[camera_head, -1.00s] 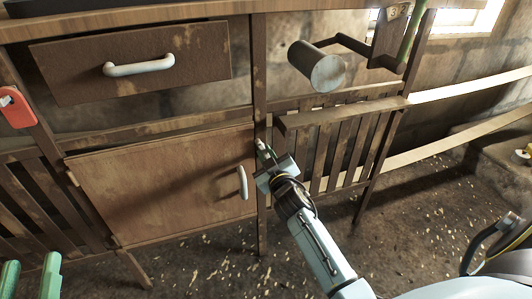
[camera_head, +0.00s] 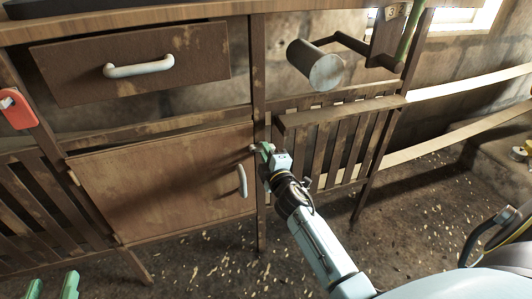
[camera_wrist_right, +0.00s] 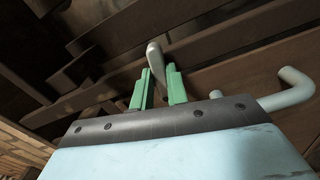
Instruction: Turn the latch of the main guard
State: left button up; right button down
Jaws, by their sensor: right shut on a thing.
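The latch is a small pale grey lever (camera_head: 255,149) on the wooden post beside the plain cabinet door (camera_head: 165,190). In the right wrist view the latch (camera_wrist_right: 155,58) stands between the green fingers. My right gripper (camera_head: 265,151) is shut on the latch; its fingers (camera_wrist_right: 158,88) sit on either side of it and hide its lower part. I cannot tell which panel is the main guard: the plain door or the slatted panel (camera_head: 320,150) right of the post. My left gripper (camera_head: 53,286) is at the bottom left, open and empty, with its green fingers apart.
A white door handle (camera_head: 242,181) is just below my right gripper; it also shows in the right wrist view (camera_wrist_right: 290,92). A drawer (camera_head: 130,62) is above the door. A cylinder on a crank (camera_head: 322,72) juts out at upper right. A red piece (camera_head: 17,110) hangs at left.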

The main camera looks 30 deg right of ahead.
jog(key=shift+n, duration=1)
jog(key=c, duration=1.4)
grip_release()
pick_arm(q)
notch_tip(320, 180, down, 7)
jog(key=s+a+g+y+p, duration=0.1)
jog(key=s+a+g, duration=0.1)
jog(key=g, duration=0.2)
jog(key=shift+s+g+y+p, duration=0.35)
jog(key=shift+g+y+p, duration=0.05)
pick_arm(e)
jog(key=v, duration=1.3)
jog(key=shift+s+a+r, duration=0.1)
jog(key=shift+s, duration=0.1)
